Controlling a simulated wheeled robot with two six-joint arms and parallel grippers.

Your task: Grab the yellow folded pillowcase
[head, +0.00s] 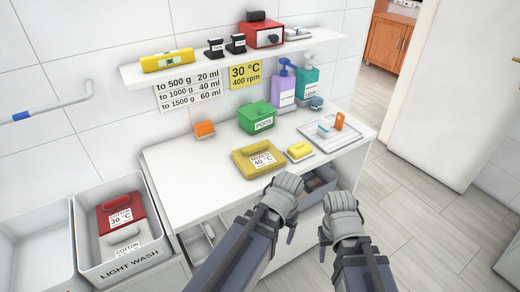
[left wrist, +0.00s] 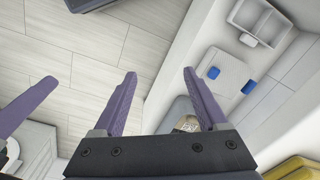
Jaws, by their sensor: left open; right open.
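A mustard-yellow folded piece with a "MIXED 40 °C" label (head: 245,163) lies flat on the white counter; it looks like the yellow folded pillowcase. A yellow piece at the lower right edge of the left wrist view (left wrist: 298,168) may be the same thing. My left gripper (head: 291,235) is in front of the counter edge, apart from the pillowcase. In the left wrist view its purple fingers (left wrist: 159,73) are spread, with nothing held. My right gripper (head: 323,252) is further right, also away from the counter top and empty.
A shelf (head: 215,68) hangs above. A wash bin (head: 150,262) stands left. Floor is clear at right.

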